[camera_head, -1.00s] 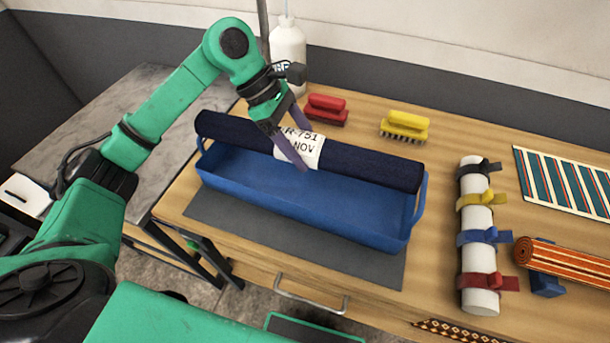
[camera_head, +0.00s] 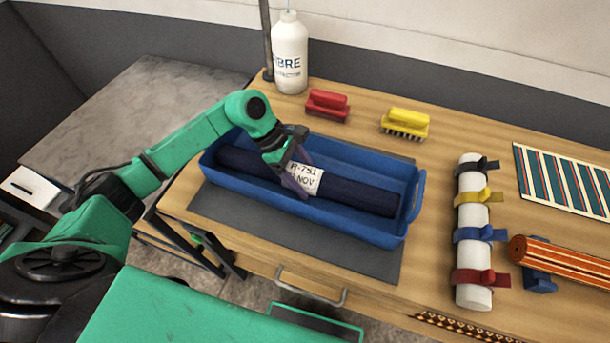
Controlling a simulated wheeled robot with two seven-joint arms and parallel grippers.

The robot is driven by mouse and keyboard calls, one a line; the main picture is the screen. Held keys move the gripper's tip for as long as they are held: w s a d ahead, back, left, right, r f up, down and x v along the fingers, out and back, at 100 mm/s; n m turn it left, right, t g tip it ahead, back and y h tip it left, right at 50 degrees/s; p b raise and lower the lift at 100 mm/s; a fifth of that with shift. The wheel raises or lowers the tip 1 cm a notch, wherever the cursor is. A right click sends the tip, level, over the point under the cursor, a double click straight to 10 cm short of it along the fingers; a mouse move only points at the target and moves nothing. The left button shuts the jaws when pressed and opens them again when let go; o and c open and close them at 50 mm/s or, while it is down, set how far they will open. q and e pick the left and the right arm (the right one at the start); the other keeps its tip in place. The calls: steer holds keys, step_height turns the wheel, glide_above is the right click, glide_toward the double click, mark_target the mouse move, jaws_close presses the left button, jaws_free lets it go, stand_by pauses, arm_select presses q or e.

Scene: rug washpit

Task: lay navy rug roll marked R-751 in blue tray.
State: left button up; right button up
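The navy rug roll (camera_head: 355,192) lies lengthwise inside the blue tray (camera_head: 385,234), below its rim. Its white label (camera_head: 303,179) faces up and reads R-751, with NOV below, partly covered by a finger. My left gripper (camera_head: 300,180) reaches down into the tray near the roll's middle. Its fingers straddle the roll beside the label and look closed on it. The roll's underside is hidden, so I cannot tell whether it bears fully on the tray floor. My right gripper is not in view.
The tray stands on a grey mat (camera_head: 340,255) on the wooden bench. Behind it are a white bottle (camera_head: 290,55), a red brush (camera_head: 327,104) and a yellow brush (camera_head: 405,123). To the right are a white roll with coloured straps (camera_head: 471,260), an orange striped roll (camera_head: 565,262) and a striped rug (camera_head: 570,180).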

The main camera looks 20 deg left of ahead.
arm_select(q)
steer(key=shift+o, duration=0.9)
steer(key=shift+r, duration=0.25)
steer(key=b+v, duration=0.3)
steer(key=v, duration=0.8)
steer(key=shift+f, duration=0.1)
steer(key=shift+a+r, duration=0.25)
steer(key=shift+r, duration=0.2)
steer(key=shift+r, duration=0.1)
